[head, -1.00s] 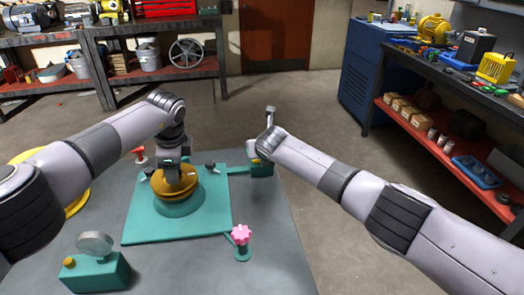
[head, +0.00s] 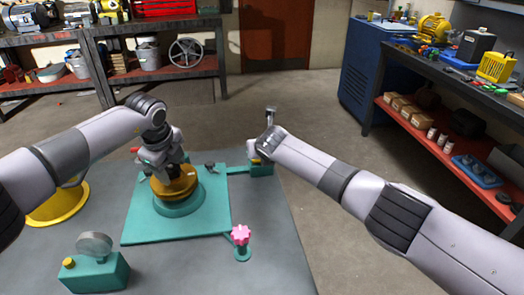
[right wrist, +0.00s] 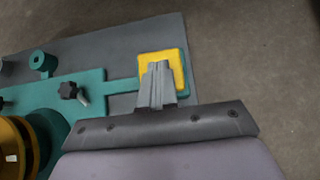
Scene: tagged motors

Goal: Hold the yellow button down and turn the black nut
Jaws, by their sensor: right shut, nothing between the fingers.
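The yellow button (right wrist: 178,56) is a square pad at the end of a teal arm in the right wrist view. In the head view only a bit of it (head: 256,161) shows beside my right wrist. My right gripper (right wrist: 159,70) is shut, with its fingertips over the button; whether they press it is unclear. My left gripper (head: 172,163) is just above the brass round part (head: 176,186) on the teal base, and its fingers are too small to read. A black star-shaped knob (right wrist: 67,90), possibly the black nut, stands on the teal plate; it also shows in the head view (head: 210,167).
A pink knob (head: 240,234) stands at the plate's front right corner. A teal box with a round gauge (head: 95,260) and a yellow bowl-like part (head: 57,207) are on the left. The table's right front is clear.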

